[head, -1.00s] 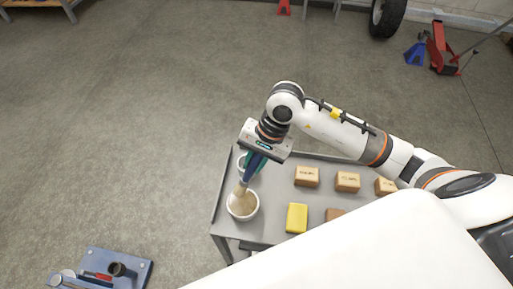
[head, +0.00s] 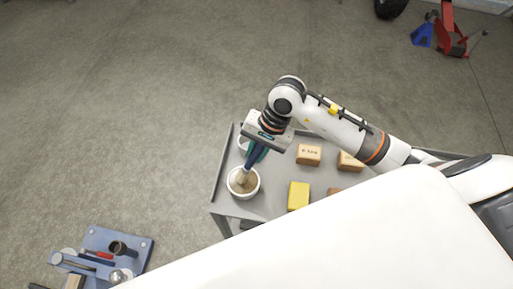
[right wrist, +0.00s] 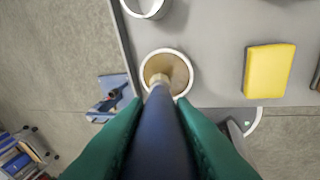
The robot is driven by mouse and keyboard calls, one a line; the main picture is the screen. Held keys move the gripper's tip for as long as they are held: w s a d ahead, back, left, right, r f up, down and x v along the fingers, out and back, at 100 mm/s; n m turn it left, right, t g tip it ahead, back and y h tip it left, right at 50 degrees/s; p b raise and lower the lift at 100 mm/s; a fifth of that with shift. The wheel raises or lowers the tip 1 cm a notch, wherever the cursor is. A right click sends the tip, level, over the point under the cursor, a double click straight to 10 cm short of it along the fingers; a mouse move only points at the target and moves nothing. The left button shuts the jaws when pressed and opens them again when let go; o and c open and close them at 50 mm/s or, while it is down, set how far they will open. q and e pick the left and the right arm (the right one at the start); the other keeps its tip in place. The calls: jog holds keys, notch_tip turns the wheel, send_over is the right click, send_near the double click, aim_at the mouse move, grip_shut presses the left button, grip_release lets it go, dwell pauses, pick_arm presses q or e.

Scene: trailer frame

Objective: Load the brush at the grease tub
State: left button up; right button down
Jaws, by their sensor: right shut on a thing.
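My right gripper (head: 257,152) is shut on the dark blue handle of the brush (head: 247,168). The brush slants down with its pale bristle end in the white grease tub (head: 234,191), which holds brown grease and stands near the left edge of the grey cart. In the right wrist view the green fingers (right wrist: 160,135) hold the blue handle (right wrist: 157,125). The bristle tip lies over the left part of the grease in the tub (right wrist: 186,76); how deep it sits I cannot tell. My left gripper is not in view.
The grey cart top (head: 275,178) also carries a second white tub (head: 242,142), a yellow sponge-like block (head: 298,196) and small cardboard boxes (head: 308,155). A blue fixture (head: 100,252) with metal parts stands at the lower left.

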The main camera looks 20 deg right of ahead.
aim_at(257, 144)
jog(key=shift+f+b, duration=0.6)
jog(key=shift+b, duration=0.1)
dwell(1.0)
jog(key=shift+s+f+b, duration=0.1)
jog(key=shift+b, duration=0.3)
dwell(1.6)
jog(key=shift+r+p, duration=1.65)
jog(key=shift+r, duration=1.9)
